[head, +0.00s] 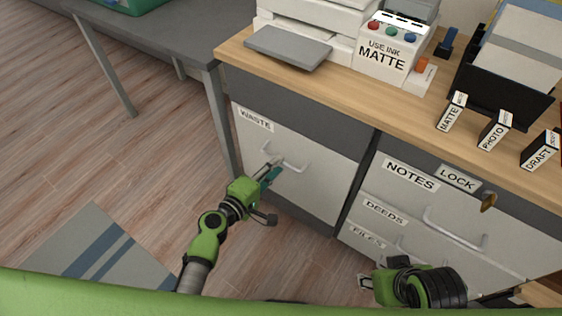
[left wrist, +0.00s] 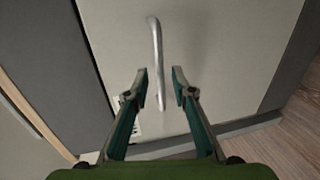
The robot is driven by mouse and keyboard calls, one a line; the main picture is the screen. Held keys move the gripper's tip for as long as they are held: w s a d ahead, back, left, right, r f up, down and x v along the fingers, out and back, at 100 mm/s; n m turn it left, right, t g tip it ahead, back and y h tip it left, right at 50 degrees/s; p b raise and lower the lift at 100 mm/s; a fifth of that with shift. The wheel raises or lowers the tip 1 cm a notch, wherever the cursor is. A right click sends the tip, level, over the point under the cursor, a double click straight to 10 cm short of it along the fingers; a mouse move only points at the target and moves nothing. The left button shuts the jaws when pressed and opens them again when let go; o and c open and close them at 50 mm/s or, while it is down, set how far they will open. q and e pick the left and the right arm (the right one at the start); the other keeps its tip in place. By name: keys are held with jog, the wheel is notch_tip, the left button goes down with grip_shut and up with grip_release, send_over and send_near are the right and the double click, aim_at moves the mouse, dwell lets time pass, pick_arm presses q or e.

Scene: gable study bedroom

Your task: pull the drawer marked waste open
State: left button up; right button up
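The waste drawer (head: 310,178) has a pale front with a "WASTE" label at its upper left and looks shut. Its bar handle (head: 292,165) is on the upper part of the front; the bar also shows in the left wrist view (left wrist: 157,50). My left gripper (head: 270,172) is at the drawer front by the handle. In the left wrist view its fingers (left wrist: 160,78) are open, one on each side of the bar's near end. Whether they touch it I cannot tell. My right gripper (head: 366,283) is low, in front of the right-hand drawers, its fingers too small to read.
Right of the waste drawer are drawers marked notes (head: 405,190), deeds and files, with a lock and key (head: 488,202). The wooden top (head: 340,82) carries a printer and ink boxes. A grey table (head: 165,35) stands left. Floor before the drawer is clear.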

pick_arm(q)
jog(key=shift+x, duration=1.6)
grip_shut()
